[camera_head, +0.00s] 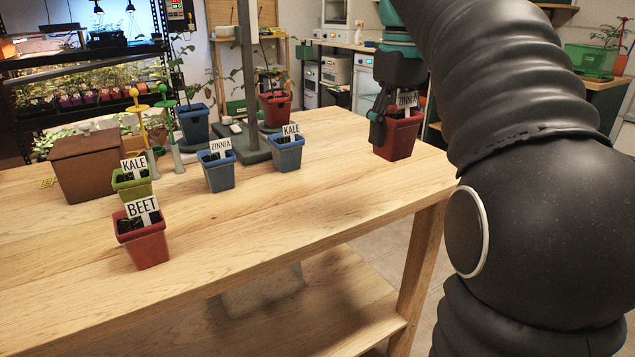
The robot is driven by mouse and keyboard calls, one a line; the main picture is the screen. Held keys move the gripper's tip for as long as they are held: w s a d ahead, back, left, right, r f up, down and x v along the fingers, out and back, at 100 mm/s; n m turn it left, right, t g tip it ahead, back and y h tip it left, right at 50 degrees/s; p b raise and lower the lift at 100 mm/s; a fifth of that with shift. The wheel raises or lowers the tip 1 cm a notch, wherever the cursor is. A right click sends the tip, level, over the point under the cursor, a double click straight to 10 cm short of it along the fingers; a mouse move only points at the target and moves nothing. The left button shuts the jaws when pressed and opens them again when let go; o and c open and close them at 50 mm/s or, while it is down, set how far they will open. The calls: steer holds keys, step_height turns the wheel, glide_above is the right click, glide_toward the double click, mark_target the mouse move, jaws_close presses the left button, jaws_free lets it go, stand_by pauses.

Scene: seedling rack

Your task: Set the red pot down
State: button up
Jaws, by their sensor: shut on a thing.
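My gripper (378,120) is shut on a red pot (401,140) with a label that reads ZINNIA. The pot is upright at the right end of the wooden table (330,200), near its right edge. I cannot tell whether its base touches the tabletop. Another red pot, labelled BEET (150,249), stands at the table's front left. A third red pot (275,109) with a taller plant stands at the back, behind the post.
Blue pots labelled ZINNIA (219,175) and KALE (287,155) stand mid-table. A green KALE pot (132,187), a brown box (88,171) and a dark post (250,80) are also on it. The tabletop's front right is clear.

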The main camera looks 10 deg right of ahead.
steer(key=w+a+f, duration=0.2)
steer(key=a, duration=0.1)
steer(key=w+a+f, duration=0.2)
steer(key=a, duration=0.1)
steer(key=w+a+f, duration=0.2)
steer(key=a+f, duration=0.1)
steer(key=a, duration=0.1)
steer(key=shift+w, duration=0.2)
steer(key=shift+f+b, duration=0.45)
steer(key=shift+f, duration=1.5)
steer(key=shift+f, duration=0.2)
steer(key=o, duration=1.2)
step_height(320, 180, up, 12)
steer(key=shift+r+p, duration=0.2)
steer(key=shift+p, duration=0.25)
steer(key=shift+s, duration=0.1)
